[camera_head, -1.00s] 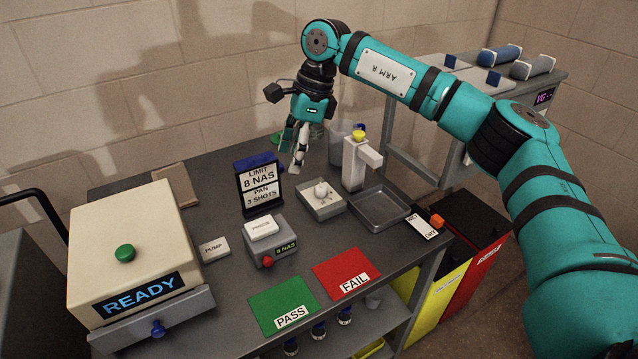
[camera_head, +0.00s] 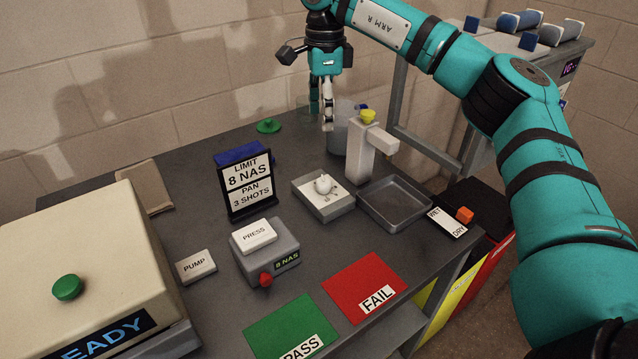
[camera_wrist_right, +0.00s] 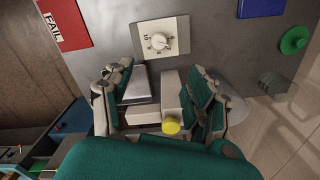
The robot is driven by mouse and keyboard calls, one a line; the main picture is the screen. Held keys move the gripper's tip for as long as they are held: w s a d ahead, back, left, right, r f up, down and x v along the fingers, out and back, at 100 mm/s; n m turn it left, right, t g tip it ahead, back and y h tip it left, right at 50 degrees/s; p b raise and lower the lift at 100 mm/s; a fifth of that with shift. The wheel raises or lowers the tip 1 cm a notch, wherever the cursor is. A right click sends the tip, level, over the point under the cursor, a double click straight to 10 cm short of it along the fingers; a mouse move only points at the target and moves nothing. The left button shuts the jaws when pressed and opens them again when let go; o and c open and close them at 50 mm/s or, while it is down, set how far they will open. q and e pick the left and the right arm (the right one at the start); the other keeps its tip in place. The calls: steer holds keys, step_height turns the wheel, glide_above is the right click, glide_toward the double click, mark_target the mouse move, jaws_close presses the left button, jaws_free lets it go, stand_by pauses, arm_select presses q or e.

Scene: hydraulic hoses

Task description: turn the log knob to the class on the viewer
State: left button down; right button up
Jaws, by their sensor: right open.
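The log knob (camera_head: 323,184) is a white round knob on a pale dial plate (camera_head: 335,207) on the bench; the wrist view also shows the knob (camera_wrist_right: 158,42), with numbers around it. The viewer (camera_head: 265,252) is a grey box with a white PRESS key, a red knob and a small display reading 8 NAS. My right gripper (camera_head: 322,118) is open and empty, above and behind the knob, by the white dispenser post. In the wrist view its fingers (camera_wrist_right: 162,100) are apart, with the knob beyond them, not touched. My left gripper is not in view.
A white post (camera_head: 360,150) with a yellow top and a metal tray (camera_head: 395,203) stand right of the knob. A black sign (camera_head: 247,185) reads LIMIT 8 NAS, PAN 3 SHOTS. PUMP pad (camera_head: 196,266), green PASS mat (camera_head: 290,328) and red FAIL mat (camera_head: 364,286) lie in front.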

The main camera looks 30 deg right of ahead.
arm_select(q)
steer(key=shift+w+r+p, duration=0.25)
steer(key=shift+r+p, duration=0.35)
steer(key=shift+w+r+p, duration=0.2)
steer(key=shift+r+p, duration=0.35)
steer(key=shift+p, duration=0.05)
arm_select(e)
glide_toward(324, 181)
step_height(324, 181, down, 10)
steer(key=shift+r, duration=0.2)
steer(key=c, duration=1.1)
steer(key=shift+c, duration=0.2)
